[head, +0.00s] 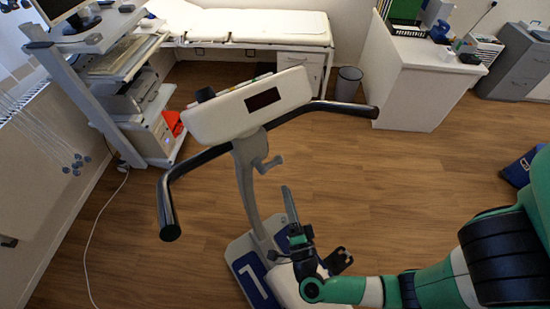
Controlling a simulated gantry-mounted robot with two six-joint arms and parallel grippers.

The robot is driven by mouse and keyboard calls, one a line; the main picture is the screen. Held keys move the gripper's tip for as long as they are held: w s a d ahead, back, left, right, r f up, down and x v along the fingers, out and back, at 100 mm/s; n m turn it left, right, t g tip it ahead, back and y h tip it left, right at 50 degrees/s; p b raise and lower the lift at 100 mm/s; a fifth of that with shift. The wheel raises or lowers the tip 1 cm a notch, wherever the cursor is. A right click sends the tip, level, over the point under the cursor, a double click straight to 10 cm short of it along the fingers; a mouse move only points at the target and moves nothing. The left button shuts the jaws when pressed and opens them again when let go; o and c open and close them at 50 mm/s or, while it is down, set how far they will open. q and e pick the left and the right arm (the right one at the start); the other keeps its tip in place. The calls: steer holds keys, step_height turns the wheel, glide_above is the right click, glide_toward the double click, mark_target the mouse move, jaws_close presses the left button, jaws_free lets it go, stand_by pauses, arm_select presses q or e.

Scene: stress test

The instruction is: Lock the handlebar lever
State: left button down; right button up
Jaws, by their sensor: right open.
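The exercise bike's handlebar (325,105) is dark with curved ends, mounted at a white console (246,105) with a small dark display. A small grey lever (268,164) sticks out from the upright post just below the console. My right gripper (295,222) is below and slightly right of the lever, in front of the bike's lower post. It is open and apart from the lever, with one long grey finger pointing up. Nothing shows between its fingers. The gripper and forearm hide part of the bike's base. My left gripper is not in view.
The bike's white and blue base (247,262) stands on the wooden floor. A computer cart (95,95) is at left, an examination bed (250,27) behind, and a waste bin (348,84) and white counter (425,75) further right.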

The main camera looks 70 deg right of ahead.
mark_target(278, 160)
steer(key=x, duration=1.1)
steer(key=shift+w+d+r, duration=0.1)
steer(key=shift+r, duration=0.05)
jaws_close()
stand_by(0.9)
